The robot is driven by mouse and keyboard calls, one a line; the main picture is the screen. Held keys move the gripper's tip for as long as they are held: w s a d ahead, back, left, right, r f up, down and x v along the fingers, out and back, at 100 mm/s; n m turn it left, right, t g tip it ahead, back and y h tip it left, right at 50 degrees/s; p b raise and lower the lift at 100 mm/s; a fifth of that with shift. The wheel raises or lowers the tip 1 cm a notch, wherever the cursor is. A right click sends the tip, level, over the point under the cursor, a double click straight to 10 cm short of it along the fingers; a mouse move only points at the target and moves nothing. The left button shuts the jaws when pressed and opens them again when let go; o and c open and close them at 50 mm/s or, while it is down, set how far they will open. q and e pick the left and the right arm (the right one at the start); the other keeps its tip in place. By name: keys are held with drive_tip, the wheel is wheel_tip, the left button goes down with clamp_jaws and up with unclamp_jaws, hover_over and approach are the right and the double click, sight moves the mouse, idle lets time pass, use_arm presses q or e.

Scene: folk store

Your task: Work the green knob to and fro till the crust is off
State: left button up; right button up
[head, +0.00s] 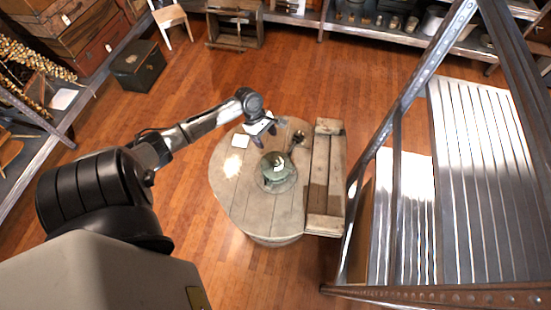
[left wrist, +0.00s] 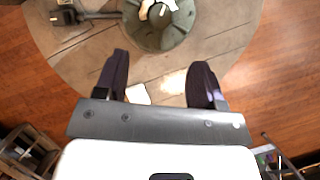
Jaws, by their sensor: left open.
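The green knob (head: 268,172) sits on a round plate on the round wooden table (head: 235,195). A pale whitish patch (head: 279,165) lies on its top; I cannot tell whether this is the crust. In the left wrist view the lobed knob (left wrist: 165,39) is at the top edge, partly cut off. My left gripper (head: 266,136) is open and empty, just behind the knob in the head view and apart from it. Its two dark fingers (left wrist: 160,62) point toward the knob in the left wrist view. My right gripper is not in view.
A wooden bench (head: 320,175) adjoins the table, with a metal stair frame (head: 396,150) further right.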

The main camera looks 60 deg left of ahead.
sight(276, 160)
use_arm(q)
drive_tip(key=b+x, duration=0.2)
drive_tip(key=x, duration=1)
drive_tip(key=c, duration=0.9)
drive_tip(key=shift+r, duration=0.1)
